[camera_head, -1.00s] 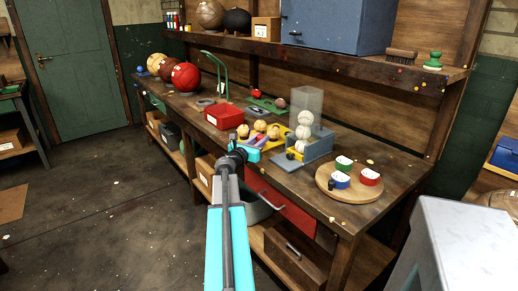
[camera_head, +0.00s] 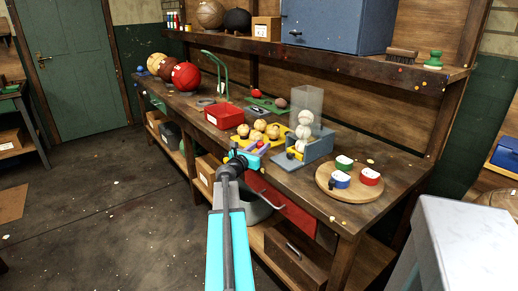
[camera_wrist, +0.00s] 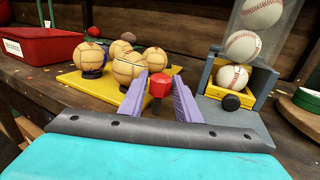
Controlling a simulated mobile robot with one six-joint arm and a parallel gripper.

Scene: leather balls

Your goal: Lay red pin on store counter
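The red pin (camera_wrist: 160,84) shows in the wrist view as a small faceted red head between the two purple fingers of my gripper (camera_wrist: 160,100). The fingers close in on both its sides, and its lower part is mostly hidden. In the head view my gripper (camera_head: 257,149) is over the front edge of the wooden workbench (camera_head: 372,203), in front of a yellow tray of balls. The pin is only a tiny red spot there. A grey-white topped block (camera_head: 470,235) stands at the lower right; I cannot tell which surface is the store counter.
The yellow tray (camera_wrist: 75,82) holds several tan balls. To its right is a grey-blue ball dispenser (camera_head: 317,145) with white baseballs. A red bin (camera_head: 224,116) stands left. A round wooden board (camera_head: 345,197) holds three small cups. An open red drawer (camera_head: 283,203) lies below.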

